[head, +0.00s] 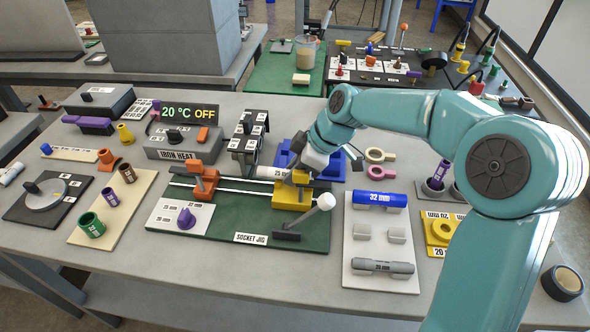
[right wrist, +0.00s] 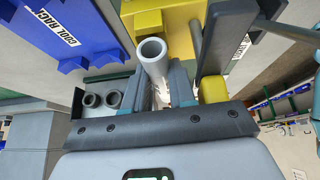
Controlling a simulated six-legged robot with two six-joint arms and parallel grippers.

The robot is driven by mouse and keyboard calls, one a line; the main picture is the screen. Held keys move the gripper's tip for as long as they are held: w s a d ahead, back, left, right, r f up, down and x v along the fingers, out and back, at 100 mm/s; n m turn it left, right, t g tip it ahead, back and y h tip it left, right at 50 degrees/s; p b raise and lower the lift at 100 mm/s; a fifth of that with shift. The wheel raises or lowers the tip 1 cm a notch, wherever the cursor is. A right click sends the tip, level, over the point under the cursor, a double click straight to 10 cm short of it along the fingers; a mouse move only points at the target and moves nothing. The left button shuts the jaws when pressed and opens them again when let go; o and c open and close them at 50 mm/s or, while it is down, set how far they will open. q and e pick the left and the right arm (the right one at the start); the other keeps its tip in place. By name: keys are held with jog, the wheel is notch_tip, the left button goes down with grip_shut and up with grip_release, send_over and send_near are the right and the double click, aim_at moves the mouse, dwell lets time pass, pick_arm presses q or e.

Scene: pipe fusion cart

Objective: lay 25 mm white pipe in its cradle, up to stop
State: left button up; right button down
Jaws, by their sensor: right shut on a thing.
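The white pipe (head: 268,172), its label partly readable as 25, lies level behind the socket jig's yellow cradle block (head: 292,198) in the head view. My right gripper (head: 299,178) is shut on it, near the pipe's right end. In the right wrist view the pipe's open round end (right wrist: 152,52) sticks out between the fingers (right wrist: 163,92), close to a yellow block (right wrist: 162,18). Whether the pipe touches the cradle I cannot tell; the gripper hides part of both. I cannot make out the stop. My left gripper is not in view.
The green socket jig (head: 225,222) also bears an orange clamp (head: 203,180) and a white-knobbed lever (head: 325,202). Behind stand a blue rack (head: 330,172), a black labelled stand (head: 248,138) and the iron heater (head: 180,145). A pale board with blue and grey fittings (head: 380,278) lies to the right.

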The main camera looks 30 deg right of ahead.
jog(key=shift+s+f, duration=0.2)
jog(key=shift+f, duration=0.55)
jog(key=c, duration=0.8)
grip_release()
jog(key=shift+c, duration=0.2)
jog(key=r, duration=0.1)
jog(key=d+r, duration=0.1)
jog(key=shift+d+r, duration=0.3)
jog(key=shift+r, duration=0.1)
jog(key=a+p+v, duration=0.1)
jog(key=v, duration=1.3)
jog(key=shift+s+r, duration=0.2)
jog(key=shift+r, duration=0.2)
jog(key=shift+d, duration=0.1)
jog(key=shift+s, duration=0.1)
